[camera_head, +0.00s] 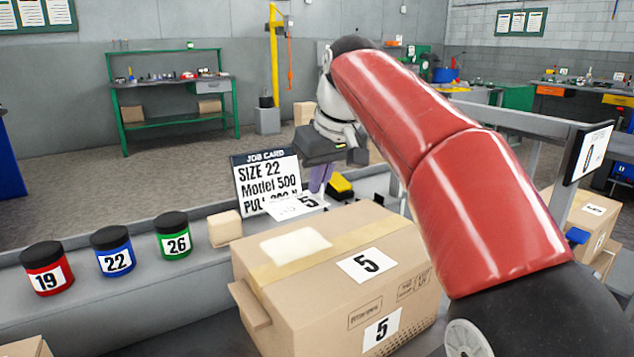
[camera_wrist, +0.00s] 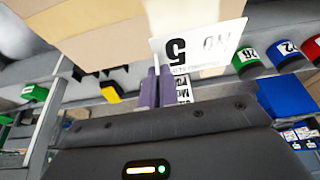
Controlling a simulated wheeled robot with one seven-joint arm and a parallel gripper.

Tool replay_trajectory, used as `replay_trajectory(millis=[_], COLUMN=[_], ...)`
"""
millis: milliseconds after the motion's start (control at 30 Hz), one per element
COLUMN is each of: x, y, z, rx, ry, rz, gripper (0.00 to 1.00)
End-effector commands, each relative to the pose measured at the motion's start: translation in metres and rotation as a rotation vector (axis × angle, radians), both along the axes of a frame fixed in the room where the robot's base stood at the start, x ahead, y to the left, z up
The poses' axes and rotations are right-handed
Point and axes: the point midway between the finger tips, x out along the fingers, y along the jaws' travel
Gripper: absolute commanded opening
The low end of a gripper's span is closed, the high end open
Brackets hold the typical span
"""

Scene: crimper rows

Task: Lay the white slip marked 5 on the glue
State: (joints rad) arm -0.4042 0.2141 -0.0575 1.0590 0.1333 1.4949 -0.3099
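The white slip marked 5 (camera_head: 292,207) is in my gripper (camera_head: 319,188), above the far edge of a cardboard box (camera_head: 262,277). In the wrist view the slip (camera_wrist: 205,48) sticks out from the purple fingers (camera_wrist: 157,84), which are shut on its edge.
The box carries labels marked 5 on its top (camera_head: 366,264) and side (camera_head: 382,331). Red (camera_head: 47,268), blue (camera_head: 113,251) and green (camera_head: 173,235) jars stand left. A job card (camera_head: 267,182) stands behind the slip. A yellow-black item (camera_head: 340,186) lies near the gripper.

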Motion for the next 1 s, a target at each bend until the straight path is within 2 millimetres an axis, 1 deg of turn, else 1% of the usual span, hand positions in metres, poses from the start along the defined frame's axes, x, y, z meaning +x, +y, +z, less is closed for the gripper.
replay_trajectory(millis=[233, 367, 1000], x=[0.0, 0.0, 0.0], y=[0.0, 0.0, 0.0], z=[0.0, -0.007, -0.052], rx=[0.0, 0.0, 0.0], ry=[0.0, 0.0, 0.0], rz=[0.0, 0.0, 0.0], gripper=[0.0, 0.0, 0.0])
